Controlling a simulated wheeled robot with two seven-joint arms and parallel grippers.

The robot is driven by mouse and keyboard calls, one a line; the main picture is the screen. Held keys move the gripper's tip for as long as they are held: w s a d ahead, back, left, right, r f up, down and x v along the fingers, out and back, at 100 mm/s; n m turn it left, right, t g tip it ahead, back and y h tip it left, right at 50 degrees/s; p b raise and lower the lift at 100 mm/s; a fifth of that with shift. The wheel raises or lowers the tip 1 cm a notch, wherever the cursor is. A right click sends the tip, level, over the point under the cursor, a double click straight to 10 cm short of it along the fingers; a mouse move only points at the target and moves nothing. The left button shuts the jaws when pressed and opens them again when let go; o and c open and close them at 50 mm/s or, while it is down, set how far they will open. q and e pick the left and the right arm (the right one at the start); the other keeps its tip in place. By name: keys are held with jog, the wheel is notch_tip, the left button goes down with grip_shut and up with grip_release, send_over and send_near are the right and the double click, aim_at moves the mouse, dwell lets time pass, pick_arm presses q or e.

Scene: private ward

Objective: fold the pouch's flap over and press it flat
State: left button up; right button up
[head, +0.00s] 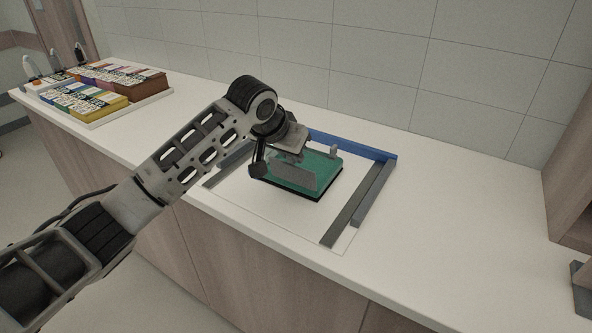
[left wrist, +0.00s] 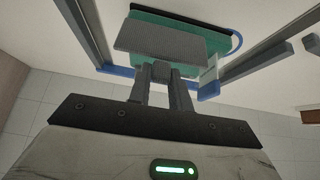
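The pouch (head: 325,164) is green with a dark underside and lies on the white counter inside a frame of bars. A grey rectangular panel (head: 301,178), which looks like its flap, stands tilted over the green body in the head view. The panel also shows in the left wrist view (left wrist: 160,38), across the green pouch (left wrist: 215,42). My left gripper (left wrist: 160,72) has its fingertips together close beside the panel's edge. I cannot tell whether they touch it. In the head view the wrist hides part of the pouch.
A blue bar (head: 350,144) borders the far side and grey bars (head: 357,203) the right. A white tray (head: 120,111) of colourful boxes stands at the left of the counter. A tiled wall (head: 400,60) rises behind.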

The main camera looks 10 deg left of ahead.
pick_arm(q)
jog(key=shift+w+d+r, duration=0.1)
jog(key=shift+w+d, duration=0.1)
jog(key=shift+w, duration=0.35)
jog(key=shift+w+d, duration=0.15)
jog(key=shift+w, duration=0.35)
jog(key=shift+w+d, duration=0.1)
jog(key=shift+w, duration=0.15)
jog(key=shift+w+d+f, duration=0.15)
jog(key=shift+w, duration=0.25)
jog(key=shift+w+d+f, duration=0.1)
jog(key=shift+w, duration=0.3)
jog(key=o, duration=1.5)
